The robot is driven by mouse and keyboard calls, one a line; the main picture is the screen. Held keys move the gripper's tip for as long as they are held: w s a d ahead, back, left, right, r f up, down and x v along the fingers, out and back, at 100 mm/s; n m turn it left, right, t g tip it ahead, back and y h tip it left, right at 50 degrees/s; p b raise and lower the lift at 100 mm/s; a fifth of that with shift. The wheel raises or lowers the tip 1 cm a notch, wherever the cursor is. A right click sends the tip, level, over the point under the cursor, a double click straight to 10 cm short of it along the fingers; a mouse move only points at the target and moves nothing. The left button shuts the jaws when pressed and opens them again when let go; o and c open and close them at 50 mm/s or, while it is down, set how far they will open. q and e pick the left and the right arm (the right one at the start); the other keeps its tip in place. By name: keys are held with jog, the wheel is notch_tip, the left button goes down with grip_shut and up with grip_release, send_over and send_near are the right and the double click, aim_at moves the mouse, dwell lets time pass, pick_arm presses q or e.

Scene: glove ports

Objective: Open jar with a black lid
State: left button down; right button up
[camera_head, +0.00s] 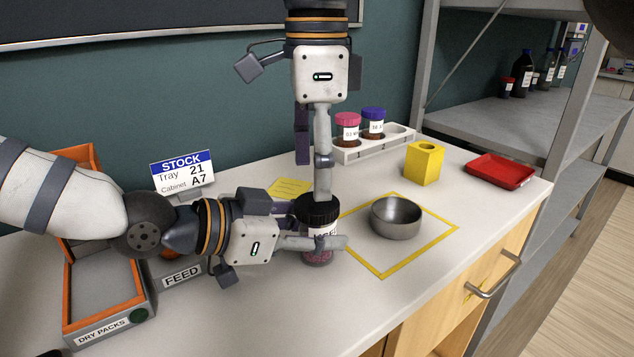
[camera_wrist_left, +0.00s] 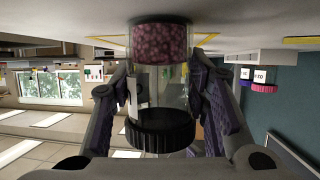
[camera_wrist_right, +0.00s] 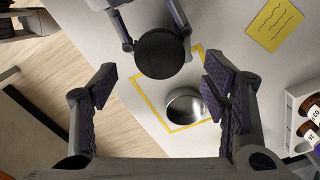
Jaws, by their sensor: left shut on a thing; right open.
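The jar (camera_head: 319,250) stands upright on the bench, clear-walled with dark pinkish contents low down and a black lid (camera_head: 317,212) on top. My left gripper (camera_head: 326,243) is shut on the jar's side below the lid. In the left wrist view the jar (camera_wrist_left: 160,88) appears upside down between the fingers, its black lid (camera_wrist_left: 160,132) at the bottom. My right gripper (camera_head: 321,196) points down from above, close over the lid. In the right wrist view its fingers (camera_wrist_right: 160,86) are open and empty, and the round lid (camera_wrist_right: 160,53) shows beyond them, toward the picture's top.
A metal bowl (camera_head: 396,218) sits inside a yellow taped square (camera_head: 440,239) right of the jar. Behind are a rack (camera_head: 376,150) with two capped jars, a yellow block (camera_head: 424,163) and a red tray (camera_head: 500,171). An orange-edged bin (camera_head: 104,328) is at left.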

notch_tip(320, 180, up, 3)
jog(key=m, duration=0.3)
jog(key=shift+r, duration=0.15)
notch_tip(320, 180, down, 8)
jog(key=shift+r, duration=0.15)
jog(key=shift+c, duration=0.3)
jog(key=c, duration=1.2)
jog(key=shift+o, duration=0.2)
jog(key=n, duration=0.3)
